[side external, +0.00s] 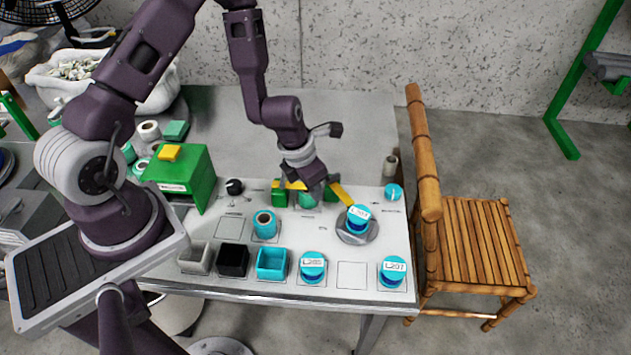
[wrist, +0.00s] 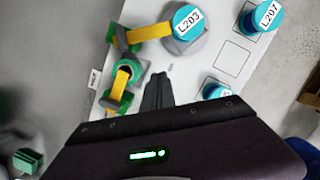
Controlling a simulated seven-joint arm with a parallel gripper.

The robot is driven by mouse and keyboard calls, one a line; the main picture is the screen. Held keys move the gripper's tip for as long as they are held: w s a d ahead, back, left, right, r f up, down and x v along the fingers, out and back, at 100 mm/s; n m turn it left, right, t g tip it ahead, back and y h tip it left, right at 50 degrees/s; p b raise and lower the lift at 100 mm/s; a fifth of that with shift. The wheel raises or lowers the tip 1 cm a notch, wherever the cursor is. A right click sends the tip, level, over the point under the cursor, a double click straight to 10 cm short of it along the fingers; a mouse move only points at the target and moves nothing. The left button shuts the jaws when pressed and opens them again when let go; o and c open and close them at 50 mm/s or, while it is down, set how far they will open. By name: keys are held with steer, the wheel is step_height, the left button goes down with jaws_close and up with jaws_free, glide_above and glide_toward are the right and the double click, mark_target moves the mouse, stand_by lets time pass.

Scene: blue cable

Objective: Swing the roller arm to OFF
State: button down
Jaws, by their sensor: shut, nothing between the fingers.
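Green blocks with yellow bars stand near the back of the white board. In the wrist view one yellow bar (wrist: 150,32) runs from a green block (wrist: 122,38) to the teal spool L203 (wrist: 186,22). A second yellow bar (wrist: 119,86) crosses a teal-green round part (wrist: 131,70) and ends at another green block (wrist: 116,104). I cannot tell which bar is the roller arm. My gripper (wrist: 158,78) is shut and empty, beside the second bar and apart from it in the wrist view. In the side view its tips (side external: 319,196) are low among the blocks, partly hiding them.
Spool L203 (side external: 358,217) sits on a grey disc. L207 (side external: 392,270) and another labelled spool (side external: 313,265) stand at the front. White, black (side external: 233,260) and teal (side external: 271,263) bins stand front left. A green box (side external: 182,178) is at left, a wooden chair (side external: 470,240) at right.

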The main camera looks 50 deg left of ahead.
steer(key=x, duration=0.4)
steer(key=w, duration=0.3)
steer(key=shift+w+d+f, duration=0.15)
steer(key=shift+d+f, duration=0.15)
steer(key=shift+f, duration=0.1)
steer(key=shift+w, duration=0.45)
